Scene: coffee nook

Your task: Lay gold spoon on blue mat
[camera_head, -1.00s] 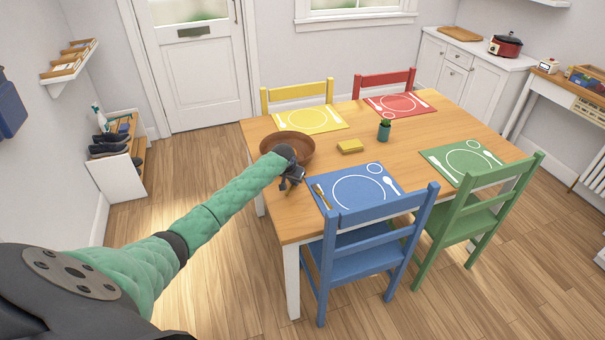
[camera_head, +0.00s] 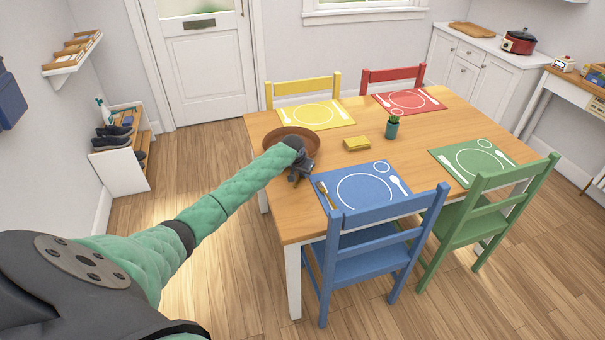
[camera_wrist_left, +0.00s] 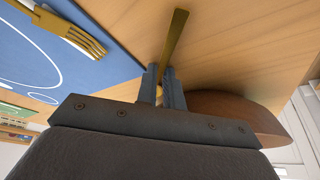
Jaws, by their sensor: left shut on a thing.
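The blue mat (camera_head: 365,192) lies on the near side of the wooden table. It bears white outlines, with a spoon outline at its right. A gold fork (camera_head: 323,195) lies at its left edge; it shows in the left wrist view (camera_wrist_left: 78,36) too. My left gripper (camera_head: 301,174) is beside the mat's left corner, by the brown bowl. In the left wrist view its fingers (camera_wrist_left: 163,84) are shut on the gold spoon (camera_wrist_left: 176,36), whose flat handle sticks out past them. The spoon's bowl end is hidden. My right gripper is not in view.
The brown bowl (camera_head: 311,141) stands close behind my left gripper. A yellow block (camera_head: 357,144) and a small potted plant (camera_head: 392,127) stand mid-table. The blue chair (camera_head: 372,258) has its back up at the mat's near edge. The table between mat and block is bare.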

